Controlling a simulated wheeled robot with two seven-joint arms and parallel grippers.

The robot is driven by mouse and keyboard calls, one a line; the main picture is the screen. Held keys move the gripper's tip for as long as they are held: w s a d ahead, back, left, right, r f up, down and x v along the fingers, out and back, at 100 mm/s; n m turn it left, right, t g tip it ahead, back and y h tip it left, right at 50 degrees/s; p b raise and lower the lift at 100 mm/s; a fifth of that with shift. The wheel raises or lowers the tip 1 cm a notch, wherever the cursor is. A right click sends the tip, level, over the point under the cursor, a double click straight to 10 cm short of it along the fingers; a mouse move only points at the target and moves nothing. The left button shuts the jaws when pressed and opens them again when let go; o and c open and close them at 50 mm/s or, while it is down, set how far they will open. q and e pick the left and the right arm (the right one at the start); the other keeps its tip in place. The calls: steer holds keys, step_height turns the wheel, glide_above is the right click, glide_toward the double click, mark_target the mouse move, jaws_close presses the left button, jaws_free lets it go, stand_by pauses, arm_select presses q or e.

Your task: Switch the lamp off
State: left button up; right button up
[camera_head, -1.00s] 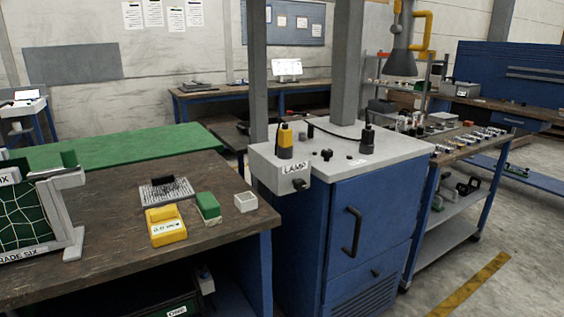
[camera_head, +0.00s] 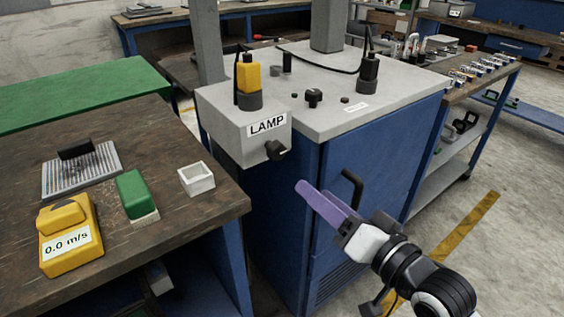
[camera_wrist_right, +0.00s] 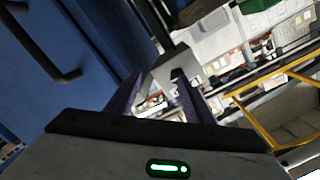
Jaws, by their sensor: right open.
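The lamp box (camera_head: 240,145), a grey box labelled LAMP, sits on the left side of the blue cabinet's grey top. A black knob (camera_head: 276,150) sticks out of its front below the label. My right gripper (camera_head: 315,200) has purple fingers and is in front of the cabinet door, below and right of the knob, not touching it. The right wrist view shows the two fingers (camera_wrist_right: 160,98) apart and empty, with a grey box and its dark knob beyond them. My left gripper is not in view.
The blue cabinet (camera_head: 375,150) has a black door handle (camera_head: 351,188) close behind my right gripper. The wooden bench (camera_head: 130,245) at left holds a yellow meter (camera_head: 68,235), a green block (camera_head: 131,190) and a white box (camera_head: 197,179). Open floor lies right.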

steer(key=y, duration=0.1)
glide_toward(281, 152)
steer(key=x, duration=1)
steer(key=shift+b, duration=0.3)
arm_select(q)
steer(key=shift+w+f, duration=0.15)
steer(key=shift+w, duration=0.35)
arm_select(e)
steer(key=c, duration=1)
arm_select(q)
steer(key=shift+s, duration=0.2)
arm_select(e)
steer(key=shift+c, duration=0.2)
